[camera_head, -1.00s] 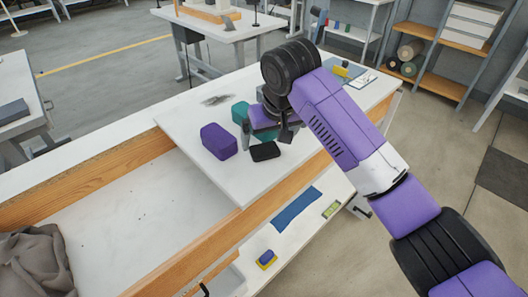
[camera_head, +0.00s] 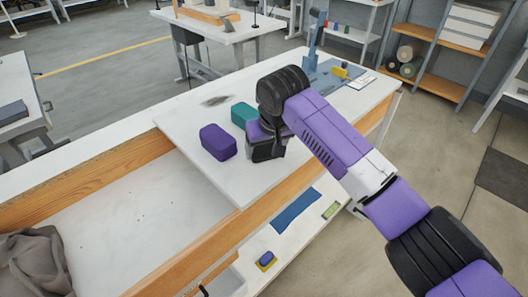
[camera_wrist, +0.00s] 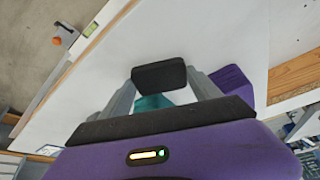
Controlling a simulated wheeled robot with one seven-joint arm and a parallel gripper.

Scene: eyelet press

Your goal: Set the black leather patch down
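The black leather patch (camera_wrist: 159,74) shows in the wrist view as a dark rounded block between my fingertips, its sides meeting the two grey fingers. My gripper (camera_wrist: 161,80) appears shut on it. In the head view my gripper (camera_head: 266,154) points down over the white board, right of the purple block and in front of the teal block.
The purple block (camera_head: 218,142) and teal block (camera_head: 243,115) stand close by on the white board (camera_head: 185,122). A blue press (camera_head: 316,45) stands at the table's back right. The board is clear in front of my gripper. A lower shelf holds a blue strip (camera_head: 297,209).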

